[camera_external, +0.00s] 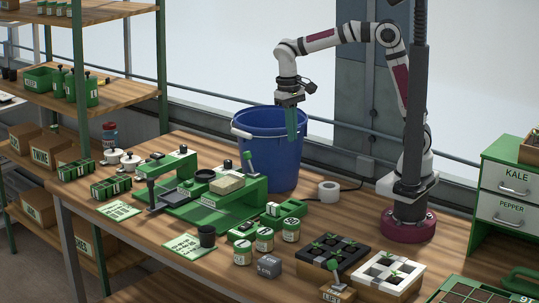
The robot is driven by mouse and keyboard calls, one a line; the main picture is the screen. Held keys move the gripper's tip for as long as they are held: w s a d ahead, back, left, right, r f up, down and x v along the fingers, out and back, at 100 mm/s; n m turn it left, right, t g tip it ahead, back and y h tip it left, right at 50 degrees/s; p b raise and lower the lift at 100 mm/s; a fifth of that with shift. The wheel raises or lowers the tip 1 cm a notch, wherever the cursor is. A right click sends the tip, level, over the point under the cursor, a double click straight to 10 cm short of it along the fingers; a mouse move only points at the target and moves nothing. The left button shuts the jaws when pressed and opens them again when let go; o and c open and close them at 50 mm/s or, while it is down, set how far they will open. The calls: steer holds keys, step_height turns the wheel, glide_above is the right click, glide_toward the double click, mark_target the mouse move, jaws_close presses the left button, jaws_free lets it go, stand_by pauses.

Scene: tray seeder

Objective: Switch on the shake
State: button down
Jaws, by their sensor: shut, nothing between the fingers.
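The tray seeder (228,204) is a green machine on the wooden bench, with a dark plate at its left and a tan block on top. No label tells which control is the shake. My gripper (292,137) points down in front of the blue bucket (268,160), above and to the right of the lever, apart from it. Its fingers are shut and empty.
White pots (130,161) stand at the left. A dark post (416,110) rises before my arm.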

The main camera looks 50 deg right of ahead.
steer(key=w+a+f, duration=0.2)
steer(key=w+a, duration=0.1)
steer(key=a, duration=0.4)
steer(key=n+h, duration=0.1)
steer(key=n, duration=0.1)
glide_above(250, 223)
steer(key=a, duration=0.3)
steer(key=shift+t, duration=0.4)
steer(key=f, duration=0.5)
steer(key=shift+d, duration=0.2)
steer(key=f, duration=0.4)
steer(key=d+f, duration=0.1)
steer(key=f, duration=0.4)
steer(key=d+f, duration=0.1)
steer(key=f, duration=0.4)
